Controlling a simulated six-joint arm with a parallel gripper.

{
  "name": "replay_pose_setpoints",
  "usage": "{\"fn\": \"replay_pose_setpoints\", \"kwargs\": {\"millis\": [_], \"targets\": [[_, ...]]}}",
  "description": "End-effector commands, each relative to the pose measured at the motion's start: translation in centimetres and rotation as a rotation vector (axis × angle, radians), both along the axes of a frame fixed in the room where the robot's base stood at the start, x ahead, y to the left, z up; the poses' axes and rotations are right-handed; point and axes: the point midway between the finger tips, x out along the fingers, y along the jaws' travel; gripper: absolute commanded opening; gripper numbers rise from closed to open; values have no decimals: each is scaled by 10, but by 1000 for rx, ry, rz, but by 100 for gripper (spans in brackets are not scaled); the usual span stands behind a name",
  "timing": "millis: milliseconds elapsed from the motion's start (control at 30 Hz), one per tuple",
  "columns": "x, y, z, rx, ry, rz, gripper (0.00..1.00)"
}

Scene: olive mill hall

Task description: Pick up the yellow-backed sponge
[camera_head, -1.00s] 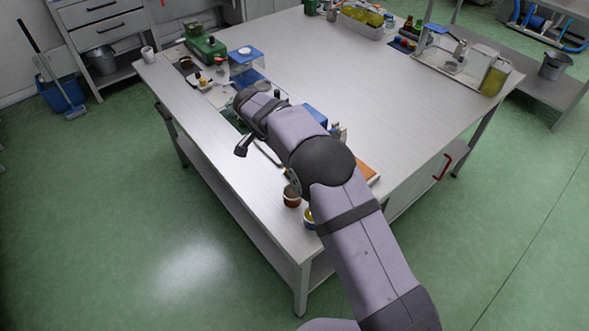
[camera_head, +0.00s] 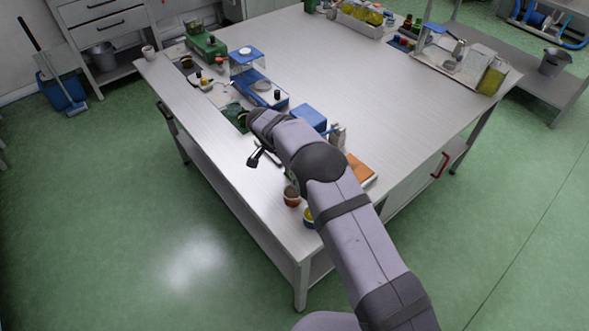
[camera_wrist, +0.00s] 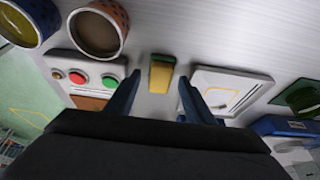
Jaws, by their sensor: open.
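The yellow-backed sponge (camera_wrist: 160,75) lies on the pale tabletop in the wrist view, yellow with a dark green end at the top of the picture. My gripper (camera_wrist: 159,82) is open and empty, one dark blue finger to each side of the sponge in the picture, with a gap on both sides. I cannot tell how high the fingertips are above the table. In the head view my gripper (camera_head: 254,158) is over the table's front left edge, and I cannot make out the sponge there.
Left of the sponge are a button box (camera_wrist: 98,79) and two cups, one brown inside (camera_wrist: 95,32) and one yellow inside (camera_wrist: 20,25). The table's far middle (camera_head: 330,65) is clear.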

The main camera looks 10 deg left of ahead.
Motion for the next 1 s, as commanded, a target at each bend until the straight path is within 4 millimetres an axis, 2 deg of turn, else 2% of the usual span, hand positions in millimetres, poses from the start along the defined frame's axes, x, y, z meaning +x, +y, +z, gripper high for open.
{"fn": "replay_pose_setpoints", "kwargs": {"millis": [67, 233, 667, 767, 1000], "targets": [[0, 0, 0, 0, 0, 0, 48], [0, 0, 0, 0, 0, 0, 9], [0, 1, 7, 1, -1, 1, 9], [1, 1, 18, 2, -3, 0, 9], [1, 1, 58, 2, -4, 0, 9]]}}
